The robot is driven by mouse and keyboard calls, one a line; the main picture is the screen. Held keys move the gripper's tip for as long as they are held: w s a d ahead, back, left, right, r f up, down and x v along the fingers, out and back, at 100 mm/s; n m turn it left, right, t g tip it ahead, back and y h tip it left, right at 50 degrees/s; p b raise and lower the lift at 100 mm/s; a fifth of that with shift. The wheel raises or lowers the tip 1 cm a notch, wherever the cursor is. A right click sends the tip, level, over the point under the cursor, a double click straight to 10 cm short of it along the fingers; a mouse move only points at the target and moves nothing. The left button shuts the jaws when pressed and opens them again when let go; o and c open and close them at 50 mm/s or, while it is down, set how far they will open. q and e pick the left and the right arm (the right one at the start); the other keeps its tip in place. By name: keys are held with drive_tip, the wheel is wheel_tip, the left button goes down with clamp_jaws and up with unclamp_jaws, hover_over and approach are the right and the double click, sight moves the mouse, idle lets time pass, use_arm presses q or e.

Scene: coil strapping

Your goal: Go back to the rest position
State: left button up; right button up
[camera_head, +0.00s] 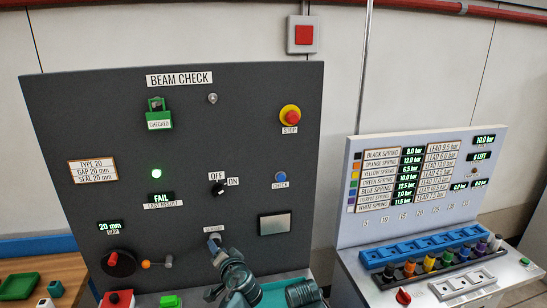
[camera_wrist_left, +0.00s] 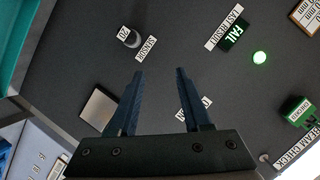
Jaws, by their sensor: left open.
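My left gripper (camera_wrist_left: 159,73) is open in the left wrist view, its two dark fingers apart with nothing between them. It is in front of the grey BEAM CHECK panel (camera_head: 100,130). In the head view my teal arm rises at the bottom centre, below the SENSOR label; the fingers are hard to make out there. In the left wrist view the grey sensor fitting (camera_wrist_left: 132,38) is beyond the left finger, apart from it. The right finger partly covers a white label (camera_wrist_left: 207,101). My right gripper is not seen.
The panel carries a red stop button (camera_head: 290,114), a black OFF/ON knob (camera_head: 218,189), a lit green lamp (camera_head: 157,173) and a FAIL display (camera_head: 161,198). A pressure board (camera_head: 345,205) with several coloured pieces stands right. A green tray (camera_head: 18,287) lies left.

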use_arm(q)
drive_tip(key=s+d+f+n+g+h+b, duration=0.1)
drive_tip(key=s+f+g, duration=0.2)
drive_tip(key=f, duration=0.3)
drive_tip(key=s+d+f+n+g+b, duration=0.1)
drive_tip(key=s+d+f+g, duration=0.15)
drive_tip(key=f, duration=0.35)
drive_tip(key=s+d+f+g+h+b, duration=0.2)
drive_tip(key=s+d+f+g, duration=0.1)
drive_tip(key=s+d+f, duration=0.2)
drive_tip(key=s+d+f+m+g+h+b, duration=0.1)
drive_tip(key=s+d+f+g+h, duration=0.2)
drive_tip(key=s, duration=0.6)
wheel_tip(320, 180, down, 2)
drive_tip(key=shift+s+d+f+m+g+b, duration=0.35)
drive_tip(key=shift+d+g, duration=0.3)
drive_tip(key=shift+d, duration=0.4)
use_arm(e)
wheel_tip(320, 180, down, 7)
